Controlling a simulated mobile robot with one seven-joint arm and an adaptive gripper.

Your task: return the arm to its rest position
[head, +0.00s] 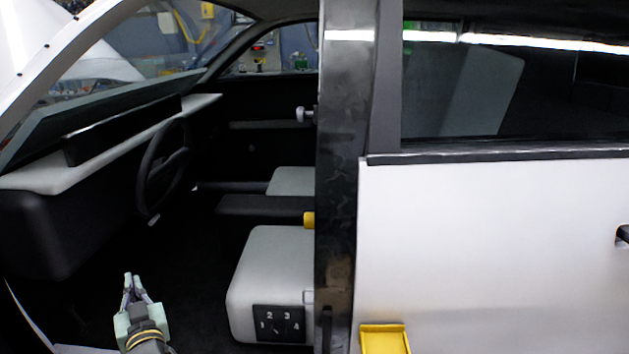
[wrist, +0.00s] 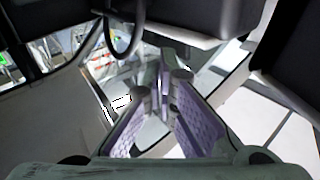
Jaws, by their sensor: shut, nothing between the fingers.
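My gripper (head: 129,279) shows at the lower left of the head view, in the open front doorway of a car, low and to the left of the front seat. Its fingers are together and nothing is between them. In the wrist view my gripper (wrist: 164,62) points toward the car's interior, with its two fingers converging at the tips. The lower part of my arm is cut off by the bottom edge of the head view.
The steering wheel (head: 163,171) and dashboard (head: 60,178) lie above and beyond my gripper. The grey front seat (head: 270,275) is to its right. A dark door pillar (head: 341,180) and the white rear door (head: 480,250) stand further right. A yellow object (head: 385,340) is at the bottom.

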